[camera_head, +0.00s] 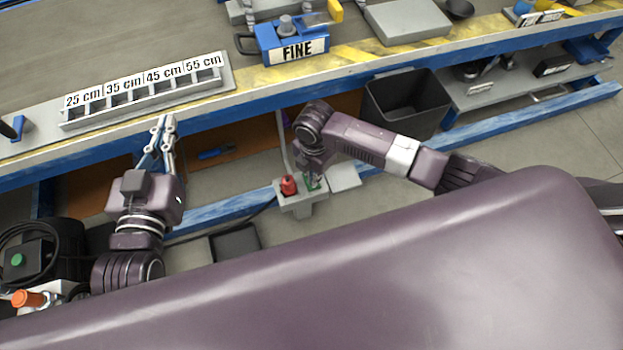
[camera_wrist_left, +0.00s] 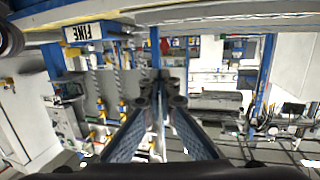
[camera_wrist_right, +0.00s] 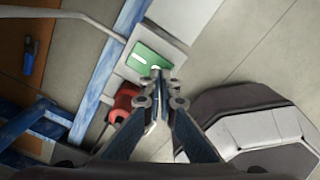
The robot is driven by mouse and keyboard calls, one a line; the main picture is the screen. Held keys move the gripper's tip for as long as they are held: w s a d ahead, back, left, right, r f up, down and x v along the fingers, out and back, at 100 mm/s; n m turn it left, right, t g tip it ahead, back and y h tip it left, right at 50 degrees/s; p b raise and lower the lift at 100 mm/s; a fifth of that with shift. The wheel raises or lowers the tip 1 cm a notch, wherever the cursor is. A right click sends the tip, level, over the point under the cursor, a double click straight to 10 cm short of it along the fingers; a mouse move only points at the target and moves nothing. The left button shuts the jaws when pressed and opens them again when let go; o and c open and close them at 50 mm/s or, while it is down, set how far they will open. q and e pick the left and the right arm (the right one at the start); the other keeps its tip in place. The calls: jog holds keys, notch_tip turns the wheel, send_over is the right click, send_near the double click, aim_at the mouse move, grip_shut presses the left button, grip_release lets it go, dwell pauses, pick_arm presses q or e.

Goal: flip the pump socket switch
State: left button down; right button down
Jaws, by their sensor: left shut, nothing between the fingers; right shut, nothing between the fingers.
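The pump socket is a grey box (camera_head: 297,204) on the lower blue rail of the bench. A red plug (camera_head: 288,186) stands in it, and a green switch part (camera_head: 312,182) is beside the plug. In the right wrist view the green part (camera_wrist_right: 147,62) lies just beyond the fingertips, and the red plug (camera_wrist_right: 123,103) is left of them. My right gripper (camera_wrist_right: 160,90) is shut and empty, its tips close to the green part; contact cannot be told. My left gripper (camera_head: 164,122) is shut and empty at the bench's front edge, far from the socket.
The bench (camera_head: 290,77) spans the back, with a labelled slotted rack (camera_head: 146,90) and a blue "FINE" box (camera_head: 290,42). A grey plate (camera_head: 344,177) adjoins the socket. A blue tool (camera_head: 215,153) lies under the bench.

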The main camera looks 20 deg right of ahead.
pick_arm(q)
jog(key=shift+w+d+r+t, duration=0.15)
jog(key=shift+r+t, duration=0.25)
jog(key=shift+r, duration=0.2)
pick_arm(e)
jog(key=shift+f, duration=0.25)
dwell(0.3)
pick_arm(q)
jog(key=shift+r, duration=0.25)
jog(key=shift+w+d+r+t+h+b, duration=0.15)
jog(key=shift+r+t+h+b, duration=0.3)
jog(key=shift+r, duration=0.65)
pick_arm(e)
jog(key=shift+f, duration=0.45)
